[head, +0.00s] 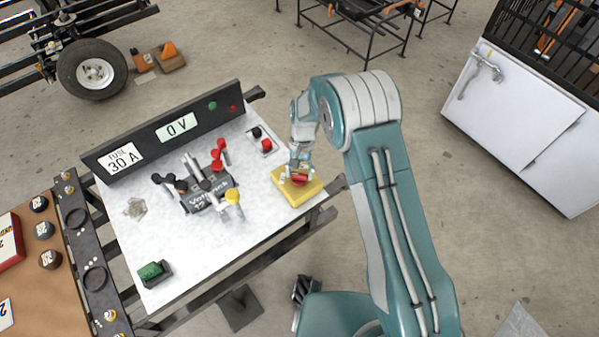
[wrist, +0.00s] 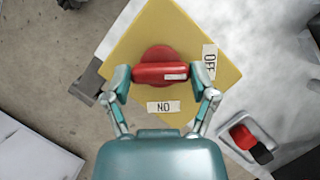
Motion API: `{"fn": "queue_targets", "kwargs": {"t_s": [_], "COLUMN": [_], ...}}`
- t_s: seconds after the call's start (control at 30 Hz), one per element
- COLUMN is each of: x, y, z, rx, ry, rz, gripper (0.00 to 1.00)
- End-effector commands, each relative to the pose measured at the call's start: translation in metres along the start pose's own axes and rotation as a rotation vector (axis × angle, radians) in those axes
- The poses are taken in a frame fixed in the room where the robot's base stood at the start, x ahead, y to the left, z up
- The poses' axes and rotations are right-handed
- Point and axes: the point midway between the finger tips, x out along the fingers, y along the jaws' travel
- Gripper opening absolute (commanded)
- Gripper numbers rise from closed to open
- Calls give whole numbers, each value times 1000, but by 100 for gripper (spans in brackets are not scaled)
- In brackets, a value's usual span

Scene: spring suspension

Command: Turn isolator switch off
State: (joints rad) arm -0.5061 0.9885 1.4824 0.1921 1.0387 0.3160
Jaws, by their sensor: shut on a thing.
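The isolator switch is a red rotary knob with a bar handle (wrist: 160,73) on a yellow plate (wrist: 133,32). In the wrist view an "OFF" label (wrist: 209,62) sits to the right of the knob and a label that reads "NO" (wrist: 163,107) sits below it. The bar handle lies about level, its right end toward the OFF label. My gripper (wrist: 160,76) is shut on the bar, one finger at each end. In the head view the yellow plate (head: 309,190) is at the bench's right side, with my gripper (head: 298,176) over the red knob.

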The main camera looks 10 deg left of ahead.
Motion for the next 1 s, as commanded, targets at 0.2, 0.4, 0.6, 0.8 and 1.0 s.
{"fn": "queue_targets", "kwargs": {"t_s": [0.2,0.4,0.6,0.8,1.0], "x": [-2,-2,-2,-2,-1], "y": [-2,-2,-2,-1,0], "z": [-3,-3,-3,-1,0], "rx": [-30,-33,-32,-31,-31], "ry": [12,12,12,8,5], "rz": [7,8,8,9,9], "gripper": [27,27,83,100,100]}}
